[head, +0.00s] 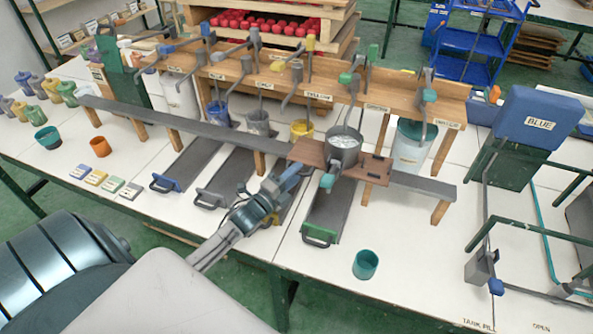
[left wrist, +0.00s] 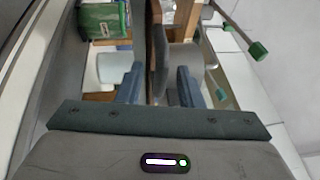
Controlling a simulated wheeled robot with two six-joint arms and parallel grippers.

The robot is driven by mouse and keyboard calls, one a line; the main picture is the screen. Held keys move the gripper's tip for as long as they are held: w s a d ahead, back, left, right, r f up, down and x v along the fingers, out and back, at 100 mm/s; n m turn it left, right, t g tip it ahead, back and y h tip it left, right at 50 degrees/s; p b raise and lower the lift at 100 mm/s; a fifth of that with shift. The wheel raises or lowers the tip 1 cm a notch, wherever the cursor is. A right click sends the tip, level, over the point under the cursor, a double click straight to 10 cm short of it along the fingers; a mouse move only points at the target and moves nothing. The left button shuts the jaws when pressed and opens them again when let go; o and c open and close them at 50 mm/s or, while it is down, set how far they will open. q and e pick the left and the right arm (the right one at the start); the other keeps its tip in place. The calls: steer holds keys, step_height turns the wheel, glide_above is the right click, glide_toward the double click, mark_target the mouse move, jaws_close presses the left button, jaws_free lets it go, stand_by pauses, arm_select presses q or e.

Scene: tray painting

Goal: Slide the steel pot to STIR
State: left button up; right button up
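The steel pot (head: 344,152) stands upright on the long grey rail (head: 210,130), between two brown boards, with pale contents showing inside. A green-ended part (head: 327,181) shows just in front of it. My left gripper (head: 293,172) reaches in from the front left, at the left brown board (head: 307,152) and left of the pot. In the left wrist view its two blue-grey fingers (left wrist: 158,86) are apart, with a dark edge between them; contact cannot be told. I cannot make out a STIR label; several small labels on the wooden rack are too small to read surely. My right gripper is not in view.
The wooden rack (head: 340,80) with several levers stands behind the rail. Coloured buckets and grey trays with handles, such as the green-handled one (head: 320,238), stand below it. A teal cup (head: 365,264) is at the front. The rail right of the pot (head: 425,186) is clear.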

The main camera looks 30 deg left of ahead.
arm_select(q)
steer(key=shift+w+d, duration=0.1)
steer(key=shift+w, duration=0.35)
jaws_close()
